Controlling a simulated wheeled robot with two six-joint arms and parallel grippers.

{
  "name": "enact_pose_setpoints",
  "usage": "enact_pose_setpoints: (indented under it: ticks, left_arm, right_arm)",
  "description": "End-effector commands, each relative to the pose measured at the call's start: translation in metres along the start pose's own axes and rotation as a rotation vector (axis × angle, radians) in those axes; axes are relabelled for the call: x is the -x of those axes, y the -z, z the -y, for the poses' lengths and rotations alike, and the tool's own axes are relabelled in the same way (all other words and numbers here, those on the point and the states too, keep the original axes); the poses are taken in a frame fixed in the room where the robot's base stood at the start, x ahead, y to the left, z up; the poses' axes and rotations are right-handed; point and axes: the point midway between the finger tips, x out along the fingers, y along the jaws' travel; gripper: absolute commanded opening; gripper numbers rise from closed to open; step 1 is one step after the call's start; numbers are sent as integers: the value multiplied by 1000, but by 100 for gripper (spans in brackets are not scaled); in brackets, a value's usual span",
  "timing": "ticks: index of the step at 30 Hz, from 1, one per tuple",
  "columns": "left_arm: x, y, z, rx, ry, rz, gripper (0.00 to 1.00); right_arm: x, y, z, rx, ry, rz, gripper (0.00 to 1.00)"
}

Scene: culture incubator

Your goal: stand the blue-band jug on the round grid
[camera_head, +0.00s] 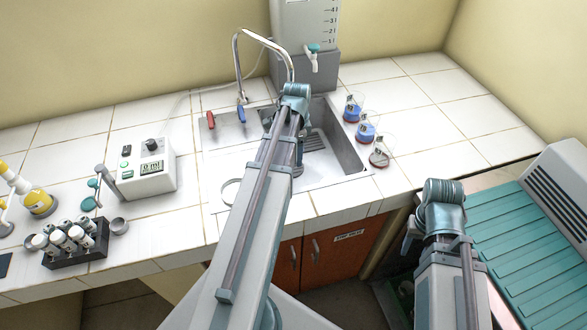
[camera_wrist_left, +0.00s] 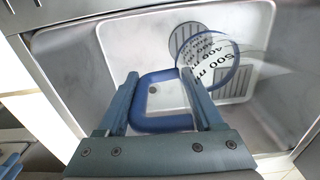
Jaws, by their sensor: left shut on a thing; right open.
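The blue-band jug (camera_wrist_left: 228,62) is clear, with a blue rim, a blue handle and black volume marks. In the left wrist view my left gripper (camera_wrist_left: 160,80) is shut on its handle, with the jug over the sink basin. A round slotted grid (camera_wrist_left: 184,40) shows in the basin, beside and partly behind the jug. I cannot tell how high the jug is above it. In the head view my left arm hides the jug. My right gripper (camera_head: 409,236) is open and apart from the jug, low in front of the counter, partly hidden by its wrist.
The sink (camera_head: 345,150) has a curved tap (camera_head: 238,52) behind it. Small flasks (camera_head: 366,131) stand to its right. A water tank (camera_head: 306,25) stands at the back. A meter (camera_head: 147,168) and a tube rack (camera_head: 78,244) are on the left. The counter's right rear is clear.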

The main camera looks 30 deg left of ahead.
Motion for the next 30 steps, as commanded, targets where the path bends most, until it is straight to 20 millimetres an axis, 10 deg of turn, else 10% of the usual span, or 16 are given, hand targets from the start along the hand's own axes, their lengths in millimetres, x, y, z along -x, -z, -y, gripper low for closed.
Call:
enact_pose_setpoints:
  ticks: [11, 30]
  left_arm:
    - [-57, 0, 0, 2, 0, 0, 0]
    - [-99, 0, 0, 2, 1, 0, 0]
  right_arm:
    - [-56, 3, 5, 0, 0, 0, 50]
    - [-99, 6, 9, 1, 0, 0, 50]
